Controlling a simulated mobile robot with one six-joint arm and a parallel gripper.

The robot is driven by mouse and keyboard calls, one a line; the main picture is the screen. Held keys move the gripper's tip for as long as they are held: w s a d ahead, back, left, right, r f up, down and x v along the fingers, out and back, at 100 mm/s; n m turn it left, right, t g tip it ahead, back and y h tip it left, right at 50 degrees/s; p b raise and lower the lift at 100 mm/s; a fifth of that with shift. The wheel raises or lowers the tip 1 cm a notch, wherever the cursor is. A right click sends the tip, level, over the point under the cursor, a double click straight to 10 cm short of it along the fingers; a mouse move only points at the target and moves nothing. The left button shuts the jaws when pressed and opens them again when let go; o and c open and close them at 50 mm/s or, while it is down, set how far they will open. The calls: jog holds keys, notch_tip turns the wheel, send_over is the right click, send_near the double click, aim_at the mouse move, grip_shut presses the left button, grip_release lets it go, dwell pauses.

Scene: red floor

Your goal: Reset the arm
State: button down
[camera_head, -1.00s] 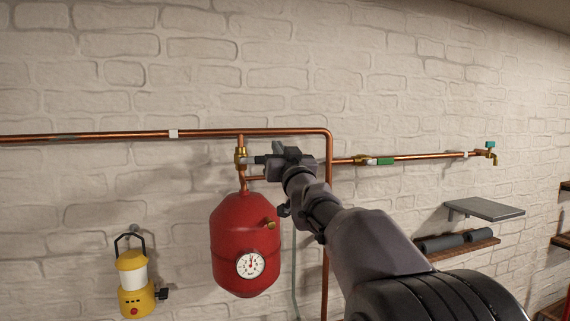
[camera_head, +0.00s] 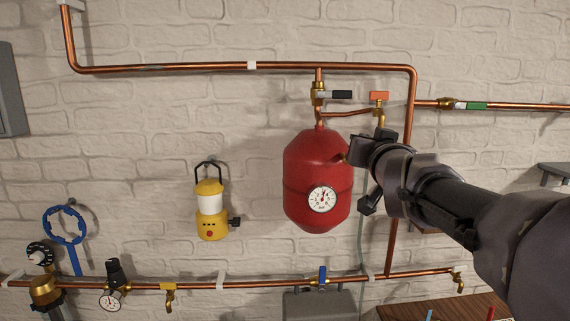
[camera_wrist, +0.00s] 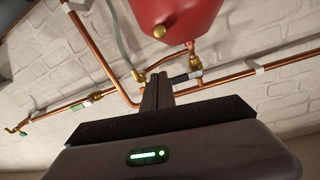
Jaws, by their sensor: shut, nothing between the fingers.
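My gripper (camera_head: 350,154) is in front of the right side of the red tank (camera_head: 305,186) in the head view. Its fingers also show in the wrist view (camera_wrist: 158,88), shut together with nothing between them. The arm reaches in from the lower right. The black-handled valve (camera_head: 334,94) sits above the tank, its handle pointing right, apart from my gripper. In the wrist view, which looks upside down, the red tank (camera_wrist: 175,18) is at the top and the black handle (camera_wrist: 185,77) shows just beyond the fingers.
Copper pipes (camera_head: 180,68) run along the white brick wall. An orange-handled valve (camera_head: 379,98) is just above my gripper, and a green-handled valve (camera_head: 468,105) is to the right. A yellow lantern (camera_head: 210,212) hangs left of the tank. A lower pipe (camera_head: 250,285) carries several fittings.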

jog(key=s+a+f+g+y+b, duration=0.2)
jog(key=s+a+f+g+b, duration=0.3)
jog(key=s+f, duration=1.2)
jog(key=s+a+f+m+g+y+b, duration=0.1)
jog(key=s+a+f+g+b, duration=0.3)
jog(key=s+f, duration=1.4)
notch_tip(320, 180, down, 6)
jog(key=a+g, duration=0.2)
jog(key=g, duration=0.1)
jog(key=shift+s+a+y+b, duration=0.25)
jog(key=shift+s+y+b, duration=0.1)
jog(key=shift+y+b, duration=0.05)
jog(key=shift+r, duration=0.1)
